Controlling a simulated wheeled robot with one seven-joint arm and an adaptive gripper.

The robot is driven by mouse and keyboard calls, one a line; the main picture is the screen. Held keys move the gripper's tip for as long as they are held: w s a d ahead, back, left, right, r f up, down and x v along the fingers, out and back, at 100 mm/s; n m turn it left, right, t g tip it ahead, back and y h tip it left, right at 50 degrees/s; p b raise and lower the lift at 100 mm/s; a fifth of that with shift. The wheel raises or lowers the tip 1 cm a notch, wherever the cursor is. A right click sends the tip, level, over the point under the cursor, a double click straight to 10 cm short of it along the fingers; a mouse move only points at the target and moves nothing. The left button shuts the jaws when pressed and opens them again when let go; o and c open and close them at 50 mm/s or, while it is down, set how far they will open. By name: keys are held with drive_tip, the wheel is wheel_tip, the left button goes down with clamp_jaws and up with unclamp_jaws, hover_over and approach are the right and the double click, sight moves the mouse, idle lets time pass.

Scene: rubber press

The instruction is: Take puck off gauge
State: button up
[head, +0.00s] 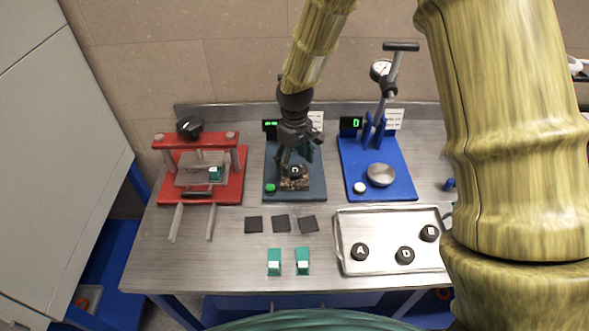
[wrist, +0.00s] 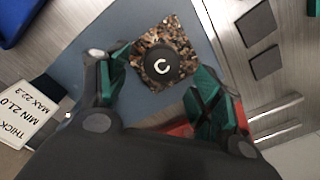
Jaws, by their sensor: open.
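The puck (wrist: 160,66) is black and round with a white letter C. It rests on a square brown speckled block (wrist: 148,43) on the dark grey base of the gauge (head: 312,190). In the head view the puck (head: 295,171) shows small below my gripper (head: 293,165). My gripper, with green finger pads, is open above the gauge. In the wrist view the fingers (wrist: 162,100) are spread on either side of the puck, apart from it. A thickness card (wrist: 22,115) reading MIN 21.0, MAX 22.3 stands by the gauge.
The red press (head: 240,180) is at the left and the blue gauge (head: 400,190) at the right. A metal tray (head: 375,222) holds pucks A, D and B. Dark square pads (head: 281,223) and two green-and-white items (head: 302,262) lie in front. Bare steel surrounds them.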

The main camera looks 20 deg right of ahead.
sight(295, 172)
drive_tip(key=shift+f+p, duration=0.4)
drive_tip(key=shift+f, duration=1)
drive_tip(key=c, duration=1.2)
drive_tip(key=shift+o, duration=0.2)
drive_tip(key=shift+r, duration=0.1)
